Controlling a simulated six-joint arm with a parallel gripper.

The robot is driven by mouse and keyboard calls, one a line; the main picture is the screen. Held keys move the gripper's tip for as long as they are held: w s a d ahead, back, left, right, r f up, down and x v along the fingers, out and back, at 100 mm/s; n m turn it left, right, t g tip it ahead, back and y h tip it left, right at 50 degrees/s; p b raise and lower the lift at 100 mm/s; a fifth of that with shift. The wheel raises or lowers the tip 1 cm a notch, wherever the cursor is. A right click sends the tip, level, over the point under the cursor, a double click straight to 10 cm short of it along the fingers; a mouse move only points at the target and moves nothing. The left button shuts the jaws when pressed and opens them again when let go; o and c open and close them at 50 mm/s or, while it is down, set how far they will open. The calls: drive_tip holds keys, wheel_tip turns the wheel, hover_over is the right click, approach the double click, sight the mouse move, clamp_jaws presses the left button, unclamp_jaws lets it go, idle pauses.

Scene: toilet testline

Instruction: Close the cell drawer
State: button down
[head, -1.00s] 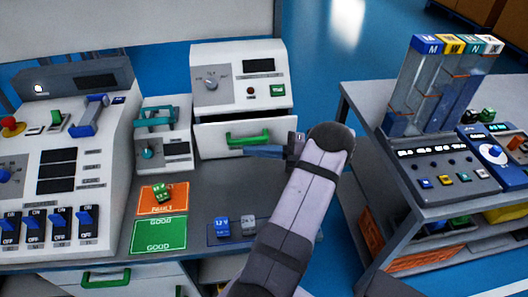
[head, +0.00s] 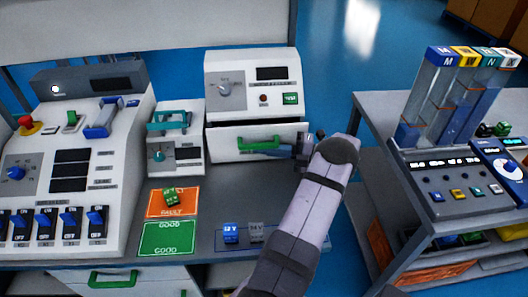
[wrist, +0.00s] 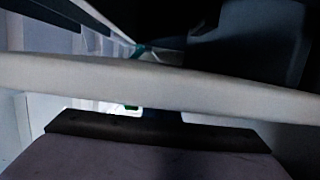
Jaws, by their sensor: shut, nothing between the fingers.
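The cell drawer (head: 228,147) is a white front with a green handle (head: 259,144), below the white tester box with a knob and dark display. A dark gap shows above the drawer front, so it stands at least partly out. My gripper (head: 256,151) is shut and empty. Its fingers point left across the drawer front, just below and right of the handle. I cannot tell whether they touch it. The wrist view is dark; a pale bar (wrist: 160,85) crosses it close to the camera, and a small green patch shows behind.
A small teal-topped device (head: 175,140) stands left of the drawer. An orange fault mat (head: 185,206) with a green cube and a green good mat (head: 168,238) lie in front. Two small blocks sit on a blue-outlined area. A second bench with tubes stands right, across a floor gap.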

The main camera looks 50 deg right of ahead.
sight(263, 139)
drive_tip(key=shift+w+d+f+b, duration=0.2)
drive_tip(key=shift+w+d+b, duration=0.45)
drive_tip(key=shift+w+d, duration=0.65)
drive_tip(key=shift+d, duration=0.05)
drive_tip(key=shift+w+d+r, duration=0.1)
drive_tip(key=shift+r, duration=0.25)
drive_tip(key=shift+r, duration=0.1)
drive_tip(key=shift+s+a+p, duration=0.5)
drive_tip(key=shift+p, duration=0.6)
drive_tip(key=s+a+p, duration=0.2)
drive_tip(key=p, duration=0.1)
drive_tip(key=shift+s+a+r, duration=0.1)
drive_tip(key=shift+s, duration=0.05)
drive_tip(key=b+v, duration=0.1)
drive_tip(key=v, duration=0.1)
drive_tip(key=b+v, duration=0.1)
drive_tip(key=v, duration=0.2)
drive_tip(key=f+b+v, duration=0.1)
drive_tip(key=b+v, duration=0.1)
drive_tip(key=v, duration=0.1)
drive_tip(key=shift+s, duration=0.15)
drive_tip(key=shift+v, duration=0.85)
